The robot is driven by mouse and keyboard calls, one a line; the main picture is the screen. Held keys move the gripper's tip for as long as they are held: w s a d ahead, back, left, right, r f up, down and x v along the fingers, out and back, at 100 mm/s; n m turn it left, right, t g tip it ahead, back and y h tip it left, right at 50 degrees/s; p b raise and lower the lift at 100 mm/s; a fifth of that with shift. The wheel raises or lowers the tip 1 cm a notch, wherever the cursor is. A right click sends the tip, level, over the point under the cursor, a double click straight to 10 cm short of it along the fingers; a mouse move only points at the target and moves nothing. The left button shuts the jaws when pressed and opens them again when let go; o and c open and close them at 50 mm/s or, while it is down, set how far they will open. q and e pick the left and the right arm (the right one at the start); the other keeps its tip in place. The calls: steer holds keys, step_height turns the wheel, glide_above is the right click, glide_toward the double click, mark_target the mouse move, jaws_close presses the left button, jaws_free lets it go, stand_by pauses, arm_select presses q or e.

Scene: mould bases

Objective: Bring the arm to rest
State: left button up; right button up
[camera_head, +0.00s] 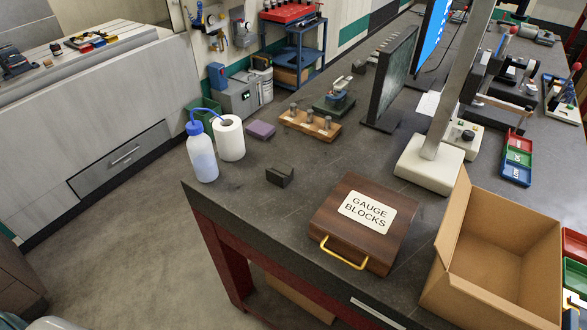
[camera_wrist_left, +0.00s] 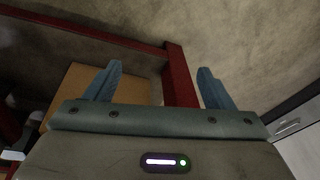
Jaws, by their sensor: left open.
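My left gripper shows in the left wrist view (camera_wrist_left: 159,82). Its two blue-grey fingers stand wide apart with nothing between them. Behind the fingers are the grey-brown floor, a red table leg (camera_wrist_left: 179,75) and a cardboard-coloured panel or box (camera_wrist_left: 90,78) under the table. The gripper seems to be low, outside the table frame. In the head view I cannot make out the left gripper. My right gripper is not visible in either view.
The dark workbench (camera_head: 240,205) carries a gauge block case (camera_head: 330,215), an open cardboard box (camera_head: 490,260), a blue-capped bottle (camera_head: 202,160), a paper roll (camera_head: 229,138) and a small dark block (camera_head: 280,176). The floor (camera_head: 110,235) left of the bench is clear.

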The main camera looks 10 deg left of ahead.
arm_select(q)
steer(key=s+f+b, duration=0.1)
steer(key=s+f, duration=0.8)
steer(key=f, duration=0.2)
steer(key=s+a+f+g+b, duration=0.1)
steer(key=s+f, duration=0.8)
steer(key=f, duration=0.2)
steer(key=shift+f+b, duration=0.15)
steer(key=shift+b, duration=0.2)
steer(key=shift+a, duration=0.1)
